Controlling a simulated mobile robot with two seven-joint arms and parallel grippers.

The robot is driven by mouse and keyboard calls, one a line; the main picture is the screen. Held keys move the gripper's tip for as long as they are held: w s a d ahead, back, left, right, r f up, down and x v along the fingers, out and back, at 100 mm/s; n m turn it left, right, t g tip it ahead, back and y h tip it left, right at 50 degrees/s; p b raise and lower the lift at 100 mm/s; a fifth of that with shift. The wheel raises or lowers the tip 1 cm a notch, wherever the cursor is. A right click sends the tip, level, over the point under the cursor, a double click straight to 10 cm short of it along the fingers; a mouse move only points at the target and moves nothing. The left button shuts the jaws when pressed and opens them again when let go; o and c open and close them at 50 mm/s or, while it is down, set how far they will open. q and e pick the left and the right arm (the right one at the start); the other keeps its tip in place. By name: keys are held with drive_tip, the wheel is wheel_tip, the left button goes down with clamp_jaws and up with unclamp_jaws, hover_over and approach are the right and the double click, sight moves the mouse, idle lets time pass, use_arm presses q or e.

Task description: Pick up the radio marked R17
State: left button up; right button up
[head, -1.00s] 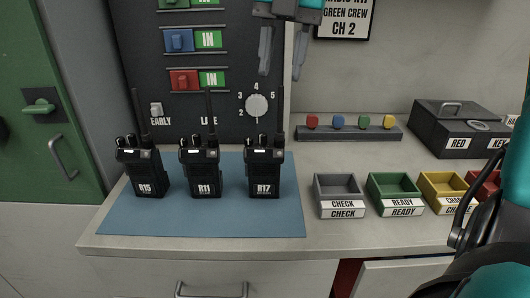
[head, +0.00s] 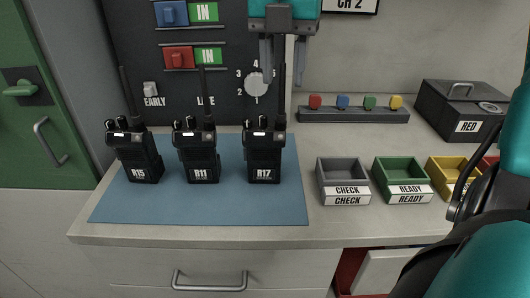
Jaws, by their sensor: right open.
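The radio marked R17 (head: 264,160) stands upright on the blue mat (head: 200,213), the rightmost of three black radios. Its antenna rises on its right side, in front of one finger of my right gripper. The radio marked R11 (head: 197,158) stands to its left, and the radio marked R15 (head: 136,158) farther left. My right gripper (head: 284,78) points down above and behind R17, open and empty, with its fingers on either side of the antenna in the picture. It appears apart from the radio body. My left gripper is not in view.
A grey CHECK tray (head: 343,197), a green READY tray (head: 401,197) and a yellow tray (head: 452,187) stand right of the mat. A strip with coloured knobs (head: 354,115) and a black box (head: 462,108) lie behind. The dark panel (head: 135,55) stands behind the radios.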

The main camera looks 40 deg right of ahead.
sight(281, 114)
wheel_tip(281, 114, down, 4)
drive_tip(key=shift+w+f, duration=0.15)
clamp_jaws()
idle(0.4)
idle(1.0)
